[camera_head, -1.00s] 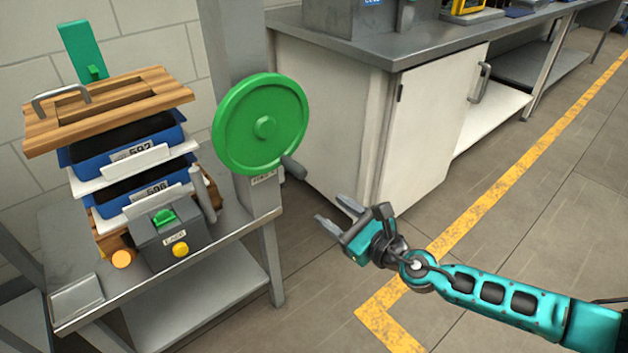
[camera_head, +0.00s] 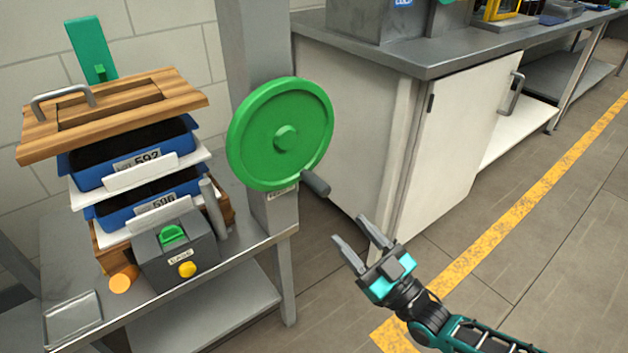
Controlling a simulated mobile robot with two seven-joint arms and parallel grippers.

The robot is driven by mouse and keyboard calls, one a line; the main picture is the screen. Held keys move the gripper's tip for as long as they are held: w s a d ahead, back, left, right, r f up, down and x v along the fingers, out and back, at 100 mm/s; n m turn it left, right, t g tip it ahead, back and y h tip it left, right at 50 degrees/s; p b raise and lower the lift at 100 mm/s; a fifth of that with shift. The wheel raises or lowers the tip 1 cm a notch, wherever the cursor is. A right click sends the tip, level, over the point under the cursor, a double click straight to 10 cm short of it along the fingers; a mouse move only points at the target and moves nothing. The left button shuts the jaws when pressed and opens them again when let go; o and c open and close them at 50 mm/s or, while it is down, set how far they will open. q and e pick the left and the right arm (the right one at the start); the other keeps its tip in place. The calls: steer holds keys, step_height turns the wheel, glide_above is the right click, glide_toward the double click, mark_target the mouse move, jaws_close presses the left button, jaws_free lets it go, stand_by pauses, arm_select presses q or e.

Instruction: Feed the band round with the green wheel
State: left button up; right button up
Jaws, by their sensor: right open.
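The green wheel (camera_head: 262,150) is mounted upright on a grey post (camera_head: 255,50) at the middle left. Its dark grey crank handle (camera_head: 315,182) sticks out at the wheel's lower right. My right gripper (camera_head: 355,230) is open and empty, below and to the right of the handle, with its fingers pointing up and left. It is apart from the handle. I cannot make out a band. My left gripper is not in view.
Left of the wheel, a metal table (camera_head: 235,265) bears stacked blue trays (camera_head: 178,140) under a wooden lid (camera_head: 185,92) and a grey box (camera_head: 150,262) with green and yellow buttons. A white cabinet (camera_head: 450,150) stands behind my right gripper. Open floor lies at the right.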

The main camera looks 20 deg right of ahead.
mark_target(317, 185)
steer(key=shift+m+t+h, duration=0.3)
steer(key=shift+m+h, duration=0.2)
steer(key=shift+m, duration=0.2)
steer(key=x, duration=0.4)
steer(key=b+x, duration=0.1)
steer(key=x, duration=0.7)
steer(key=shift+w+d+b, duration=0.1)
steer(key=shift+d+b, duration=0.2)
steer(key=shift+b, duration=0.1)
steer(key=shift+w+a+r, duration=0.1)
steer(key=shift+w+r, duration=0.1)
steer(key=shift+w, duration=0.05)
steer(key=shift+w+a, duration=0.1)
jaws_close()
